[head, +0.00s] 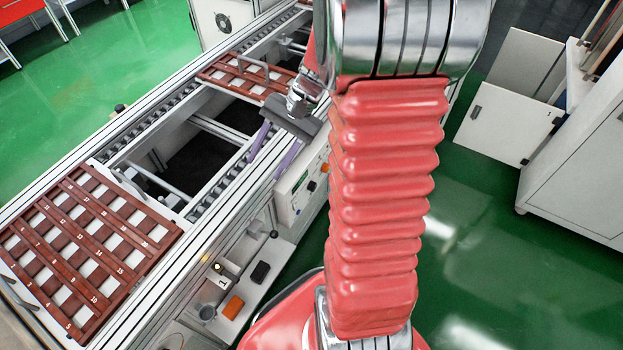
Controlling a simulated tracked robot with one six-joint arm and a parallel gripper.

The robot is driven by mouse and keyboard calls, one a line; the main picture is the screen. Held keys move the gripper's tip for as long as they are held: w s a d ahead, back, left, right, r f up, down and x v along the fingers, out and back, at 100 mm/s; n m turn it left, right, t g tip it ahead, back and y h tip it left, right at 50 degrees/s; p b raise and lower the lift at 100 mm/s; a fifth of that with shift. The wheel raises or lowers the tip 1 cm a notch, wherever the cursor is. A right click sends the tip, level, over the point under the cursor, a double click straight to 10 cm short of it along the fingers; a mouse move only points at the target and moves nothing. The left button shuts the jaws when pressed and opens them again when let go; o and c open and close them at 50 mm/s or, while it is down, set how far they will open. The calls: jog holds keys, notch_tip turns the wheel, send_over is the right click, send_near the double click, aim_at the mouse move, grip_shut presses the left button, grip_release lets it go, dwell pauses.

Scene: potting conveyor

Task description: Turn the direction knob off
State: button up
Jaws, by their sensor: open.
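A white control box (291,205) is fixed to the conveyor's near side, with a small green display on its face.
The conveyor (187,217) runs diagonally, with a brown numbered tray (70,268) at lower left and another brown tray (232,86) farther back. White cabinets (585,150) stand at right; green floor between is clear.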

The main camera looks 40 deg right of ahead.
jog(key=w+d+f+m+t+y, duration=0.1)
jog(key=d+f+m+t+y, duration=0.45)
jog(key=d+f+m, duration=0.85)
jog(key=s+d+f+m+t+h, duration=0.1)
jog(key=s+d+f+t, duration=0.1)
jog(key=d+f+t, duration=0.3)
jog(key=s+d+f+m+t+h, duration=0.1)
jog(key=s+d+f, duration=0.15)
jog(key=f, duration=0.55)
jog(key=m+t+h, duration=0.5)
jog(key=m, duration=0.2)
send_near(315, 188)
jog(key=v, duration=0.5)
jog(key=shift+s+d+r+g, duration=0.1)
jog(key=shift+d+r+g, duration=0.15)
jog(key=shift+d, duration=0.05)
jog(key=shift+y, duration=0.35)
jog(key=x, duration=1.4)
jog(key=shift+f, duration=0.1)
jog(key=shift+d, duration=0.1)
jog(key=shift+c, duration=0.6)
